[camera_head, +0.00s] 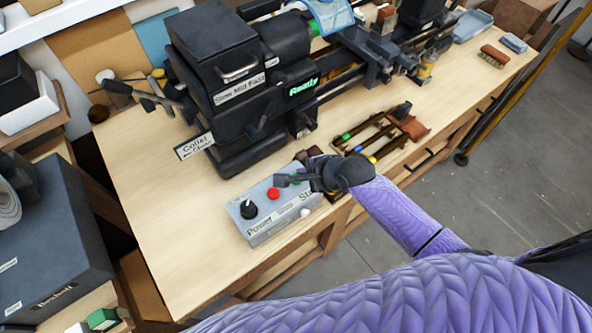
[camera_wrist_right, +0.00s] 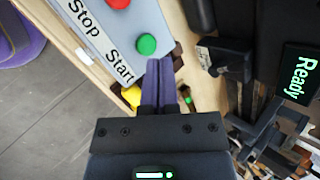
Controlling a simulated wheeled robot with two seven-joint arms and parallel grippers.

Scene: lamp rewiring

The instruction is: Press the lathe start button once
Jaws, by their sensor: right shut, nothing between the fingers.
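The lathe (camera_head: 215,125) stands at the back of the bench, with a green "Ready" display that also shows in the wrist view (camera_wrist_right: 301,76). A grey control box (camera_head: 268,228) sits at the front edge, with a black knob (camera_head: 248,209) and a red button (camera_head: 274,194). In the right wrist view, the green button (camera_wrist_right: 147,43) is beside the "Start" label (camera_wrist_right: 120,68). My right gripper (camera_head: 280,181) is shut and empty over the box; it mostly hides the green button in the head view. Its fingertips (camera_wrist_right: 158,63) appear beside that button; contact cannot be told. My left gripper is not in view.
A rack of colour-ended tools (camera_head: 368,140) lies right of the box. A "Collet" sign (camera_head: 194,146) stands left of the lathe. A brush (camera_head: 494,54) lies at the far right. The bench's left front part (camera_head: 165,215) is clear.

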